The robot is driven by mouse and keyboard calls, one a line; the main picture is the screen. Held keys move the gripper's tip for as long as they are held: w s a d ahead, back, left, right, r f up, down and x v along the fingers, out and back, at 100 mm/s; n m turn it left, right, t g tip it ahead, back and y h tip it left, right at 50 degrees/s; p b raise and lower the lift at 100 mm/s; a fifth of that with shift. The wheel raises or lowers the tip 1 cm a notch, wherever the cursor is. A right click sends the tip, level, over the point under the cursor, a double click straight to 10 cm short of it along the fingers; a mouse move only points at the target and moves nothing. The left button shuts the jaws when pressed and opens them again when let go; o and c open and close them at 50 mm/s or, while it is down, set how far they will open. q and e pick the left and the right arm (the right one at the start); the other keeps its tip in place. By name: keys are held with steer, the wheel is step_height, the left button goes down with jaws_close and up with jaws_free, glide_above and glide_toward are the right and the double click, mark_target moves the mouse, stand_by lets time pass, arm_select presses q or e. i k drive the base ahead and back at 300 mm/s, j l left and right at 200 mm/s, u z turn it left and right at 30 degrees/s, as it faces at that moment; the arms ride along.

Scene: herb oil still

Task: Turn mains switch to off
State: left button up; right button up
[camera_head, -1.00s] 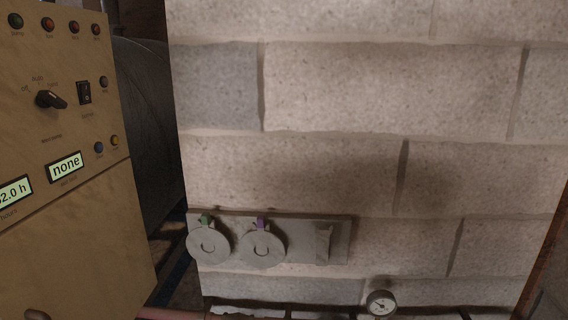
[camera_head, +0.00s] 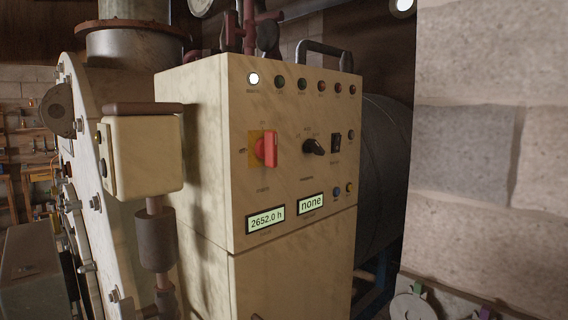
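The mains switch (camera_head: 268,149) is a red rotary handle on a yellow plate, on the front of a cream control cabinet (camera_head: 240,200). Its red grip stands about upright; the small labels around it are too blurred to read. A white lamp (camera_head: 254,79) above it is lit. Neither of my grippers shows in the head view.
Displays read "2652.0 h" (camera_head: 265,219) and "none" (camera_head: 311,203). A smaller cream box (camera_head: 142,155) juts out at left. A block wall (camera_head: 490,150) stands at right.

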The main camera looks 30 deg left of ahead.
mark_target(265, 148)
steer(key=u, duration=1.1)
steer(key=z, duration=0.15)
steer(key=k+j, duration=0.05)
